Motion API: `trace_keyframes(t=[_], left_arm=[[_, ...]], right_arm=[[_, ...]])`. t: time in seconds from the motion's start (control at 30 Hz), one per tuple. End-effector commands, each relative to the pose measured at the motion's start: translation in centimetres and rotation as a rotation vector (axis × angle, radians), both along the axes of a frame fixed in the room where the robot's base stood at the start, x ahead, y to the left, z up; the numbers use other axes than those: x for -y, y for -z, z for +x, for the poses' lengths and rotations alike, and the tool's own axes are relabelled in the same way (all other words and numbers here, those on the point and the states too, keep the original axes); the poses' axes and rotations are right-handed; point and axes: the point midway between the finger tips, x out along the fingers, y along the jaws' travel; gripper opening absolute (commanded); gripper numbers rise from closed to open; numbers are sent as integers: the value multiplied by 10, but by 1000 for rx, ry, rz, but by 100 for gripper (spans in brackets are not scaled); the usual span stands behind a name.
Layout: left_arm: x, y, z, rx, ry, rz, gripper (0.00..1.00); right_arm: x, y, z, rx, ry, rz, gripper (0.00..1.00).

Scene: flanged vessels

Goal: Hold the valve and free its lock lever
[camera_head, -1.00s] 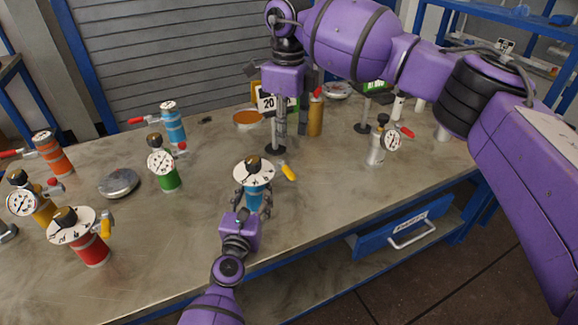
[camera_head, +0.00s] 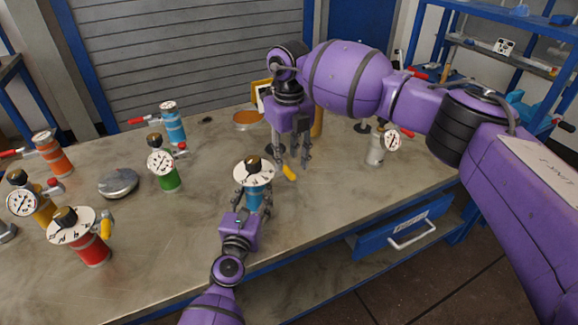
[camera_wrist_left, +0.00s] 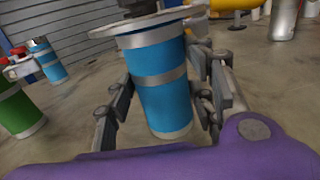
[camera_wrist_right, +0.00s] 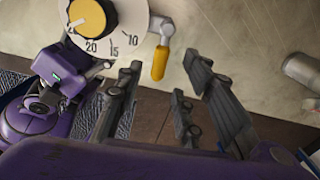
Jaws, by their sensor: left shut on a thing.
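The valve is a blue vessel (camera_head: 253,200) with a white numbered dial plate (camera_head: 253,173) and a dark knob on top, standing upright. Its yellow lock lever (camera_head: 289,173) sticks out to the right. My left gripper (camera_head: 252,205) is shut around the blue body, one finger on each side, as the left wrist view shows on the vessel (camera_wrist_left: 160,90). My right gripper (camera_head: 293,160) is open and empty, fingers pointing down just above the lever. In the right wrist view the yellow lever (camera_wrist_right: 160,63) appears between the open fingertips; its depth is unclear.
A green vessel (camera_head: 168,178) with a gauge, a grey disc (camera_head: 118,183) and a red vessel (camera_head: 93,252) stand to the left. A silver vessel (camera_head: 376,150) with a gauge stands to the right. An orange-topped dish (camera_head: 247,118) lies behind. The table in front right is clear.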

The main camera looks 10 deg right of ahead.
Motion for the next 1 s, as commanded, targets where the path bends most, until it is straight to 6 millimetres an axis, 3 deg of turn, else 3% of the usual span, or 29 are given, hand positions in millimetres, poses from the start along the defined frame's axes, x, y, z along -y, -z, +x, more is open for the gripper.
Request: trace_keyframes(t=[0.23, 0.6, 0.87, 1.0], left_arm=[[0, 1, 0, -1, 0, 0, 0], [0, 1, 0, -1, 0, 0, 0], [0, 1, 0, -1, 0, 0, 0], [0, 1, 0, -1, 0, 0, 0]], right_arm=[[0, 30, 0, 1, 0, 1, 35], [0, 35, 0, 1, -1, 0, 35], [0, 35, 0, 2, -1, 1, 0], [0, 35, 0, 2, -1, 1, 0]])
